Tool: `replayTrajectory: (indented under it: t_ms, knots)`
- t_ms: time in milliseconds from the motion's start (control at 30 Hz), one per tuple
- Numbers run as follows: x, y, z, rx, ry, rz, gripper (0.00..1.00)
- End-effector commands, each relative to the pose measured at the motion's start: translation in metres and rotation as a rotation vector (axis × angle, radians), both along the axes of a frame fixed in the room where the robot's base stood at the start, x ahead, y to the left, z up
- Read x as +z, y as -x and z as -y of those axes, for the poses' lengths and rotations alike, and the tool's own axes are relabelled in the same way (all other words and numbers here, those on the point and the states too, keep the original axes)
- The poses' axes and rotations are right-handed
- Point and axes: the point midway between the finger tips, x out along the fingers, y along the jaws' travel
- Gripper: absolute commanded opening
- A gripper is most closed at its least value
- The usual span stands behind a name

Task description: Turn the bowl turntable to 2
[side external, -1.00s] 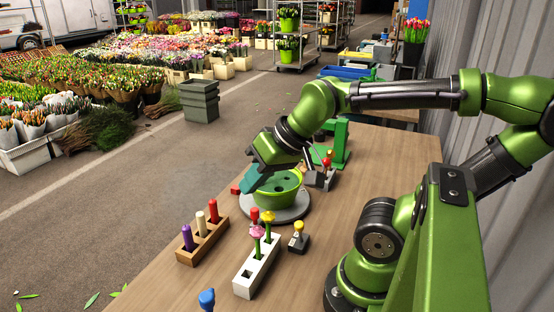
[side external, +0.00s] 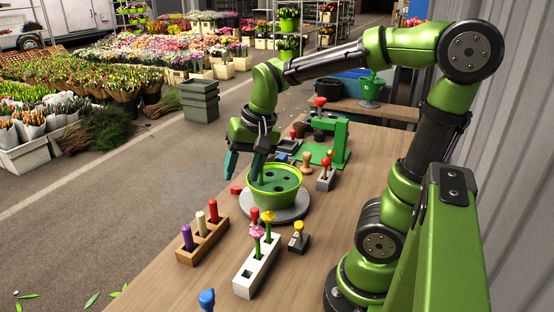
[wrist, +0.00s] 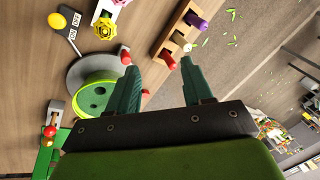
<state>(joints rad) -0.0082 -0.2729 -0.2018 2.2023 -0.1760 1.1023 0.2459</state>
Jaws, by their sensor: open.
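The green bowl (side external: 276,180), with several dark holes in its inner face, sits on a round grey turntable (side external: 294,213) on the wooden table. In the wrist view, the bowl (wrist: 97,97) and the turntable (wrist: 85,68) are at left. No number is readable on the turntable. My gripper (side external: 244,168) points down at the bowl's left-rear edge. Its teal fingers are apart and empty. One finger overlaps the bowl's rim in the side view; I cannot tell whether it touches. In the wrist view, my gripper (wrist: 160,78) is open to the right of the bowl.
A red piece (side external: 236,189) lies left of the turntable. A wooden rack (side external: 203,242) of pegs, a white block (side external: 257,268) with flowers, and a yellow-knobbed switch (side external: 298,238) stand in front. A green stand (side external: 341,145) and small knobbed pieces are behind. The table's left edge is close.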

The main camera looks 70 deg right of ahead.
Motion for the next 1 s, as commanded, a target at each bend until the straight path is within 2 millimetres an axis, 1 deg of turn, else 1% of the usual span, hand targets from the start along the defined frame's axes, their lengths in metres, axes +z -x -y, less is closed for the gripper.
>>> replayTrajectory:
  t_ms: [33,100,200,300,400,467,567,667,1000]
  knots:
    - [-0.006,-0.010,0.017,-0.110,-0.007,-0.075,0.50]
    - [-0.011,-0.018,0.039,-0.273,-0.008,-0.164,0.50]
    - [-0.012,-0.024,0.066,-0.506,0.001,-0.261,0.50]
    - [-0.004,-0.024,0.078,-0.673,0.000,-0.297,0.50]
    - [-0.001,-0.020,0.078,-0.750,-0.011,-0.313,0.50]
    - [-0.003,-0.019,0.077,-0.770,-0.015,-0.320,0.50]
    - [-0.012,-0.019,0.076,-0.774,-0.017,-0.322,0.50]
    - [-0.028,-0.018,0.076,-0.773,-0.017,-0.324,0.50]
    - [-0.102,-0.018,0.076,-0.770,-0.016,-0.325,0.50]
